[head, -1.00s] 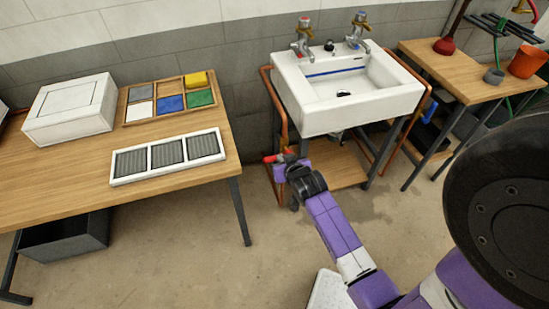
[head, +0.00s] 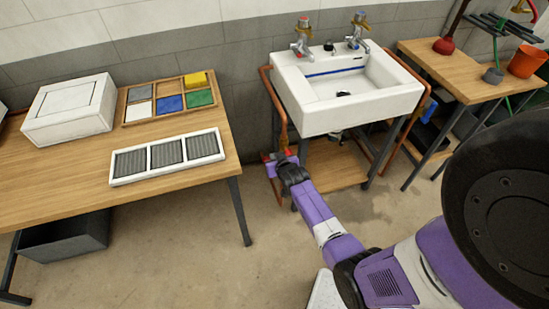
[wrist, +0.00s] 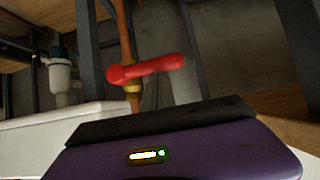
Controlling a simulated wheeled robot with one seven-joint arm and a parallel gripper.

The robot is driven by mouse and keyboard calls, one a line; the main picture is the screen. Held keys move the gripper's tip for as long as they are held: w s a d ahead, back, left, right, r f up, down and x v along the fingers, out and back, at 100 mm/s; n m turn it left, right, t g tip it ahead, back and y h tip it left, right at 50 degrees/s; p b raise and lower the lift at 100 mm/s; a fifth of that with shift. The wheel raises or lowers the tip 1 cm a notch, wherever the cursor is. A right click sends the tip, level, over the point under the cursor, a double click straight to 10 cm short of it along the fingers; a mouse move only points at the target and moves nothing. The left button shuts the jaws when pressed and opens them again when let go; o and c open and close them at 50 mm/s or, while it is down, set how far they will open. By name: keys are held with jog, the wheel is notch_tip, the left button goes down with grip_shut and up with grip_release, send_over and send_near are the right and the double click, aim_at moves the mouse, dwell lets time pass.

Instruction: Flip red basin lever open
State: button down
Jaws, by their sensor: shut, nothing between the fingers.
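The red basin lever (wrist: 148,68) shows in the wrist view above my gripper. It sits crosswise to an upright copper pipe (wrist: 123,25), with brass fittings at the pipe. In the head view only small red bits (head: 288,153) show beside my gripper (head: 278,165), which hides the rest. My gripper is low by the left side of the basin, shut and empty. In the wrist view its purple body and dark front edge (wrist: 165,118) fill the bottom. A gap seems to show between it and the lever; contact cannot be told.
The white basin (head: 345,118) with two taps stands above, on dark legs over a wooden shelf (head: 335,165). A wooden table (head: 60,190) with a white box and trays is to the left. A bench (head: 450,75) with an orange pot is to the right. The floor between is clear.

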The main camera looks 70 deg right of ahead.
jog(key=shift+w+a+f+n+b, duration=0.15)
jog(key=shift+f+n+b, duration=0.25)
jog(key=shift+b, duration=0.6)
notch_tip(320, 180, down, 10)
jog(key=s+d+n+g+h+b, duration=0.2)
jog(key=n+g+h+b, duration=0.3)
jog(key=b, duration=2.4)
jog(key=n+h, duration=0.3)
jog(key=n, duration=0.1)
jog(key=shift+s+d+n+h, duration=0.15)
jog(key=shift+s+n+h, duration=0.15)
jog(key=shift+s+n, duration=0.1)
jog(key=shift+s+d+b, duration=0.15)
jog(key=shift+b, duration=0.15)
